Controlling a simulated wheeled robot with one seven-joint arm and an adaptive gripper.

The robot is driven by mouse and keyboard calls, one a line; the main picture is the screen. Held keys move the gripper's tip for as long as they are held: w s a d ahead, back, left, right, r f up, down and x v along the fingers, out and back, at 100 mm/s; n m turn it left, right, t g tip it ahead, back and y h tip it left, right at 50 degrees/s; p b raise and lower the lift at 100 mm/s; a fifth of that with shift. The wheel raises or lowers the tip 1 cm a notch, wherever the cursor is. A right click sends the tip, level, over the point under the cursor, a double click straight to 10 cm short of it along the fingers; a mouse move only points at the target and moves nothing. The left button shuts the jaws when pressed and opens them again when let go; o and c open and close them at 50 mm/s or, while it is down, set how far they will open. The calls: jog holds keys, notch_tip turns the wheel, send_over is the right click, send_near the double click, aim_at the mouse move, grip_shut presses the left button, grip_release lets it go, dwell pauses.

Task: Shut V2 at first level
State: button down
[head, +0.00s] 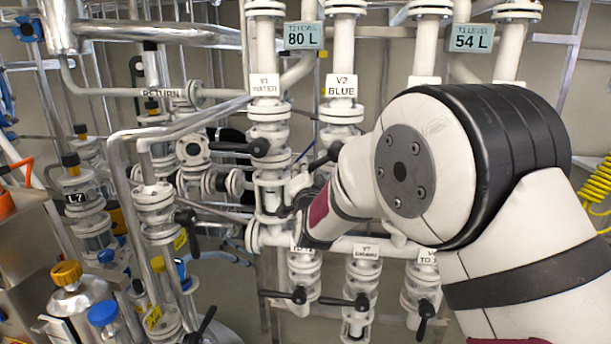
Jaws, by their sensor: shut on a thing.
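V2 is the valve on the white pipe under the "V2 BLUE" label (340,86), in the middle of the head view. Its black lever (324,159) slants down and to the left from the valve body. My arm comes in from the right and hides part of the pipe below V2. My gripper (304,201) is a small dark shape past the maroon band of my wrist, just below the lever's end. It is shut on the lever, though its fingertips are mostly hidden. A level display (302,36) above reads 80 L; another (473,38) reads 54 L.
V1 (263,140), labelled water, stands left of V2 with its black lever pointing left. Several lower valves (360,300) with black levers hang below the horizontal pipe. Pipes and a "RETURN" line (163,93) crowd the left. A yellow coiled hose (597,190) hangs at right.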

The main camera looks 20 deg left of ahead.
jog(key=c, duration=1.5)
grip_release()
jog(key=shift+o, duration=0.2)
jog(key=r+v, duration=0.1)
jog(key=v, duration=1.1)
jog(key=shift+f, duration=0.45)
